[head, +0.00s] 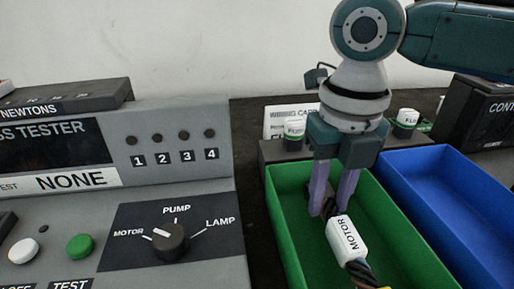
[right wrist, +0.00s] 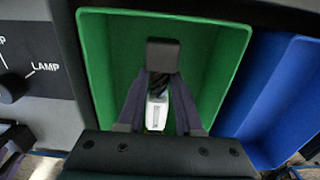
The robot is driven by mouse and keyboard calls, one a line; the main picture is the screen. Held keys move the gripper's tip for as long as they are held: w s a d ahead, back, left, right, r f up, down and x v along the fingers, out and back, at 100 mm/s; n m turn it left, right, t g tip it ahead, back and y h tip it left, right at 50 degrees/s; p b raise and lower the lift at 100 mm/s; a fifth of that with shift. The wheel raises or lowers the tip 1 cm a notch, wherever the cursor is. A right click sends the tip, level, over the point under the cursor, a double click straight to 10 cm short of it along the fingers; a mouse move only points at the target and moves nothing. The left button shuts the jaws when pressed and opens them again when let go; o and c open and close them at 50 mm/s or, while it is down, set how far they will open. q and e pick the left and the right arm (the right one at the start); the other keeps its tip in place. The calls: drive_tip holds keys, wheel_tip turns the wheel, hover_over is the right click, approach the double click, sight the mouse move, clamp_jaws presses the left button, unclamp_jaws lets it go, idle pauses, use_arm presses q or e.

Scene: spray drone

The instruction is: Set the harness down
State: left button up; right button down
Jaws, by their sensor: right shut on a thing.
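The harness (head: 345,238) has a white sleeve marked MOTOR and a bundle of dark cables with a yellowish strand below it. My right gripper (head: 322,212) points down with its purple fingers shut on the harness's dark upper end, inside the outline of the green bin (head: 285,225). In the right wrist view, the harness's black connector (right wrist: 162,55) and white sleeve lie between the fingers, over the green bin (right wrist: 218,55). I cannot tell whether the harness touches the bin floor.
A blue bin (head: 440,190) stands right of the green one and looks empty. On the left is a grey tester with a selector knob (head: 170,242) pointing to MOTOR. Behind the bins are a wiring card (head: 290,112) and small white-capped items (head: 407,117).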

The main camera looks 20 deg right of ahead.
drive_tip(key=shift+f, duration=0.9)
drive_tip(key=shift+f, duration=0.1)
drive_tip(key=c, duration=0.6)
unclamp_jaws()
drive_tip(key=shift+r, duration=0.5)
drive_tip(key=shift+r+p, duration=1.05)
drive_tip(key=shift+r, duration=4.6)
